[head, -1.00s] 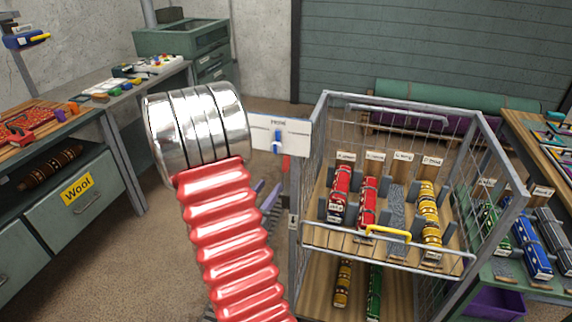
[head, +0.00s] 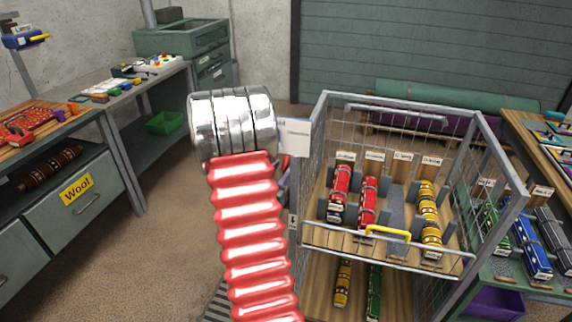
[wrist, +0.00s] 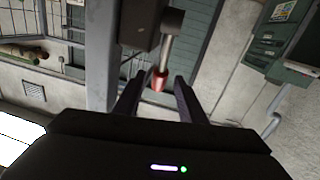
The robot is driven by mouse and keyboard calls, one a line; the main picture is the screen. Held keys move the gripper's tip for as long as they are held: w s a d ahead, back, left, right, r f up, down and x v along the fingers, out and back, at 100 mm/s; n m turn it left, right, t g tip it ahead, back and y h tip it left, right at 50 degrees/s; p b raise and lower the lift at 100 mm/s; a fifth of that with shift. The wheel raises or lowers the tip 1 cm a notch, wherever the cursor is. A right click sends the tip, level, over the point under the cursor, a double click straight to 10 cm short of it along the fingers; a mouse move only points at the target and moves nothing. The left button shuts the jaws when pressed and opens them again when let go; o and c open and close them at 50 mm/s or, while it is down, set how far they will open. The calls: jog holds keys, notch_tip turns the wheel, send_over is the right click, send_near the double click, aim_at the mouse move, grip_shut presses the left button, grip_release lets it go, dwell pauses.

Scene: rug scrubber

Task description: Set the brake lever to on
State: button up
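A lever with a metal shaft and a red tip (wrist: 160,79) sticks out of a dark block (wrist: 148,22) in the wrist view. My gripper (wrist: 157,88) is open, with its two dark fingers apart on either side of the red tip. I cannot tell whether a finger touches it. In the head view a small red part (head: 286,161) shows beside the cart's left post, and a white panel (head: 295,136) is mostly covered by my arm. No on or off marking is readable. My gripper's fingertips are hidden behind my arm there.
The wire-sided cart (head: 388,258) holds several toy-like red and yellow rolls on its shelf. Another table (head: 520,130) stands right. The floor between left bench and cart is open.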

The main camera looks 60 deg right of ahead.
aim_at(284, 167)
jog(key=shift+d, duration=1.55)
jog(key=shift+c, duration=0.6)
grip_shut()
